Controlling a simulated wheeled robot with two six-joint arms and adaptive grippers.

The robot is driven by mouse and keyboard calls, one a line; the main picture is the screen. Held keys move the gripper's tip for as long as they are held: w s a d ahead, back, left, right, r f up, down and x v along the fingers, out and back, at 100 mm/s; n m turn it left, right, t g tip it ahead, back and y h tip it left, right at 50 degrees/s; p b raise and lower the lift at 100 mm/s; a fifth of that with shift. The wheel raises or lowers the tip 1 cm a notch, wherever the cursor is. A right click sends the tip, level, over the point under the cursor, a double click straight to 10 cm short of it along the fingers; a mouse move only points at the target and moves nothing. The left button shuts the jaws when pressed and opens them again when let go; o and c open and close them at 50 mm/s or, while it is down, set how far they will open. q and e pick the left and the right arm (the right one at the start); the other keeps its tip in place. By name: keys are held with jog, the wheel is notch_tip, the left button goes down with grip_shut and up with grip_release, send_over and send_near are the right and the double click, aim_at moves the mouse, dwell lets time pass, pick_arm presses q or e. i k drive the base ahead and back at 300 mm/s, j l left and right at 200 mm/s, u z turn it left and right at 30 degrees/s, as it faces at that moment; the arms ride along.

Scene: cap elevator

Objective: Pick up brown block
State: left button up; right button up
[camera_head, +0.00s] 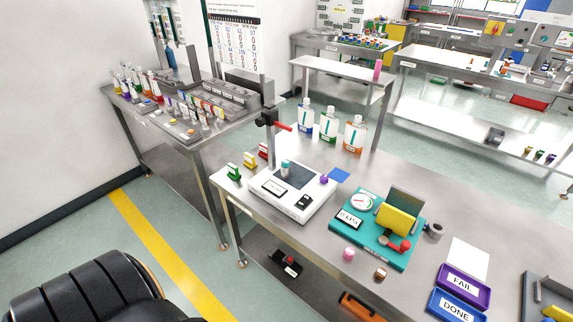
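A small brown block (380,274) with a pale face sits on the steel table (310,240) near its front edge. It is right of a pink cap (348,254) and in front of the teal gauge board (352,240). It stands apart from both, with bare steel around it. Neither of my grippers shows in the head view, so their state and distance from the block are not visible.
Purple FAIL (463,287) and blue DONE (453,307) trays lie to the right. A white device (292,190) with a post stands left. Several bottles stand behind.

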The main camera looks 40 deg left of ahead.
aim_at(381, 273)
jog(key=z, duration=0.35)
jog(key=j+z, duration=0.25)
jog(key=j, duration=0.55)
jog(key=j+z, duration=0.3)
jog(key=j, duration=0.55)
jog(key=j+z, duration=0.25)
jog(key=j, duration=0.55)
jog(key=k+j, duration=0.1)
jog(key=j, duration=0.4)
